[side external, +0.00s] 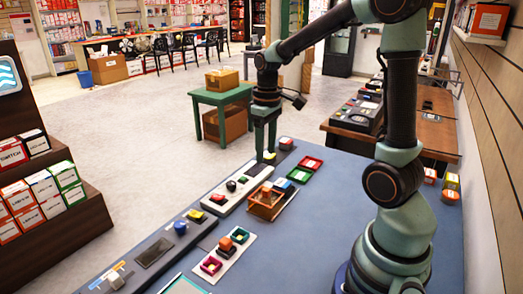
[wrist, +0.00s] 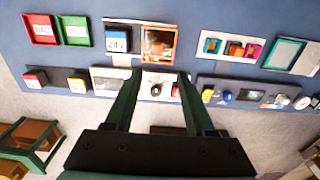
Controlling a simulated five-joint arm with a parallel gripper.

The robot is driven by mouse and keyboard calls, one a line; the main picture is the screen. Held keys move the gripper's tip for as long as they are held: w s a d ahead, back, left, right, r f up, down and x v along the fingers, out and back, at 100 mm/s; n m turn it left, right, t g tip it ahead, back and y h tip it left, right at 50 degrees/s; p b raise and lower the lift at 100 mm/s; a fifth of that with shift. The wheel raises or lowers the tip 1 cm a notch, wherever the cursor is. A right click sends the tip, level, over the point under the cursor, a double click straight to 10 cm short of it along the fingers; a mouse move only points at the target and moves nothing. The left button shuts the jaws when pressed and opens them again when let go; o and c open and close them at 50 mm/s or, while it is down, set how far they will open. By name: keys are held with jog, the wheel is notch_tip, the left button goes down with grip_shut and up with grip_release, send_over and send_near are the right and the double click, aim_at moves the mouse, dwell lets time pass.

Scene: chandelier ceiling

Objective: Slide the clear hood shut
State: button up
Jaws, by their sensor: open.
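The clear hood (side external: 266,203) is an orange-tinted see-through box on a pale base plate near the middle of the blue table. It also shows in the wrist view (wrist: 158,44) at top centre. A blue block (side external: 281,185) marked "24V" (wrist: 117,42) sits beside it on the same plate and is not under the hood. My gripper (side external: 266,158) points down, beyond the hood and apart from it. Its two fingers (wrist: 157,80) are spread with nothing held between them, seen over the white knob panel. What lies inside the hood is unclear.
A white panel (side external: 222,205) with a black knob and coloured buttons lies beside the hood. Red and green trays (side external: 300,175) stand beyond the blue block. A plate with small coloured cups (side external: 210,265) is nearer. The blue table (side external: 310,235) right of the hood is clear.

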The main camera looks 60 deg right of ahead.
aim_at(266, 189)
jog(key=f, duration=1.2)
jog(key=shift+d+f, duration=0.3)
jog(key=shift+f, duration=0.05)
grip_shut()
dwell(1.0)
